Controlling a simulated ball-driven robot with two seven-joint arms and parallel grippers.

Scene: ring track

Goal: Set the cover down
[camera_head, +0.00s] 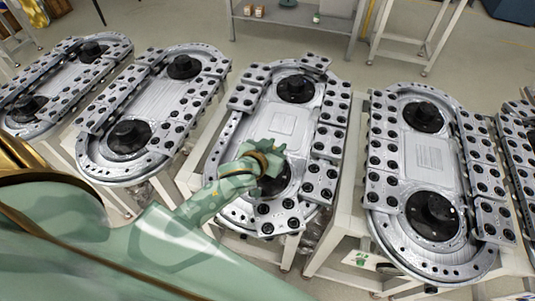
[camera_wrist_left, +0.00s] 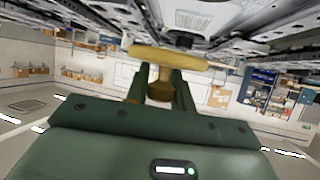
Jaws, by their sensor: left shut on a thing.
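My left gripper (camera_head: 262,163), green, reaches over the near end of the middle ring track (camera_head: 225,133), above its dark near hub (camera_head: 283,182). In the left wrist view its two green fingers (camera_wrist_left: 160,88) are shut on the knob of a yellow-gold disc, which I take for the cover (camera_wrist_left: 168,57). The disc shows nearly edge-on, just beyond the fingertips. In the head view the cover is hard to make out against the gripper. I cannot tell whether it touches the track. My right gripper is not in view.
Several similar oval tracks stand on white frames, including one at right (camera_head: 427,153) and one at left (camera_head: 150,95). Raised plates with dark rollers (camera_head: 330,120) line their sides. A grey shelf (camera_head: 300,18) stands behind. Open floor lies between shelf and tracks.

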